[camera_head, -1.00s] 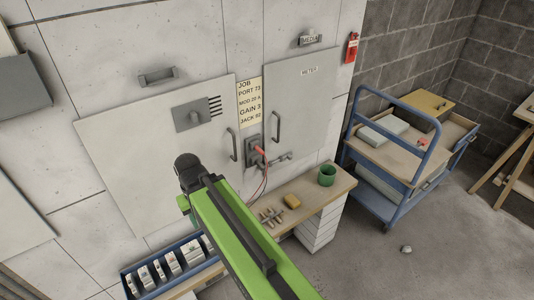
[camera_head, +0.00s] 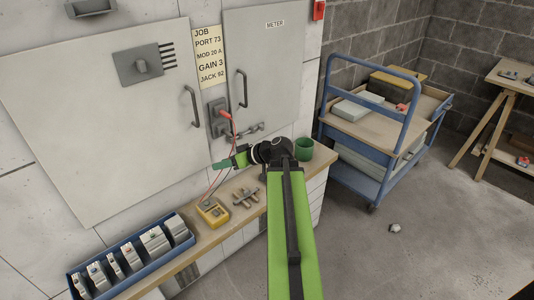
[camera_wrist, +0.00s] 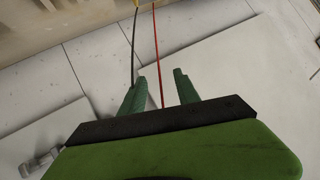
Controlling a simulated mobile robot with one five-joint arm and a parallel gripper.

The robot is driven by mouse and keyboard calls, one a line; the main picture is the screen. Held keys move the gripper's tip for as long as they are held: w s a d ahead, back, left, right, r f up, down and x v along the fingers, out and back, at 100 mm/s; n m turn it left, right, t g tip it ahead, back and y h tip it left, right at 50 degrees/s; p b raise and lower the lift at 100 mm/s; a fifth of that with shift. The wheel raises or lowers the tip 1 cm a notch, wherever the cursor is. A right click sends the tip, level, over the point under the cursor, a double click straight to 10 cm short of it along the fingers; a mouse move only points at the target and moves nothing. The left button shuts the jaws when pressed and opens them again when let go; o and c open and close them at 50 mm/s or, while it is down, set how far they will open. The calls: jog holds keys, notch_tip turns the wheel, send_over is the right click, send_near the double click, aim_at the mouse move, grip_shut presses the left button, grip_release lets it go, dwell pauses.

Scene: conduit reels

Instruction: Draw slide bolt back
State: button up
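A grey slide bolt (camera_head: 245,132) lies horizontally at the foot of the METER door (camera_head: 264,65), with the small socket panel (camera_head: 217,117) beside it on the left. My gripper (camera_head: 218,165) points left, in front of the wall and below the bolt in the picture, apart from it. In the wrist view my gripper (camera_wrist: 159,75) has its two green fingers spread with nothing held. A red lead (camera_wrist: 156,60) and a dark lead (camera_wrist: 133,45) pass near the fingers; whether they touch cannot be told. The bolt is not recognisable in the wrist view.
A bench (camera_head: 228,228) below carries a yellow meter (camera_head: 212,212), a metal cross-shaped part (camera_head: 245,197) and a green cup (camera_head: 303,149). A blue tray (camera_head: 141,267) of modules is at left. A blue trolley (camera_head: 372,165) stands right. Floor at right is mostly clear.

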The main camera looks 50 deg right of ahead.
jog(key=s+d+f+m+t+h+b, duration=0.1)
jog(key=s+d+t+h+b, duration=0.2)
jog(key=d, duration=0.5)
jog(key=s+d+f+t+b, duration=0.1)
jog(key=s+d+t+b, duration=0.1)
jog(key=s+d, duration=0.35)
jog(key=t+h+b, duration=0.2)
jog(key=h, duration=0.1)
send_near(263, 129)
jog(key=shift+m, duration=0.3)
jog(key=w, duration=0.8)
jog(key=shift+w+d, duration=0.25)
jog(key=shift+w, duration=0.1)
grip_shut()
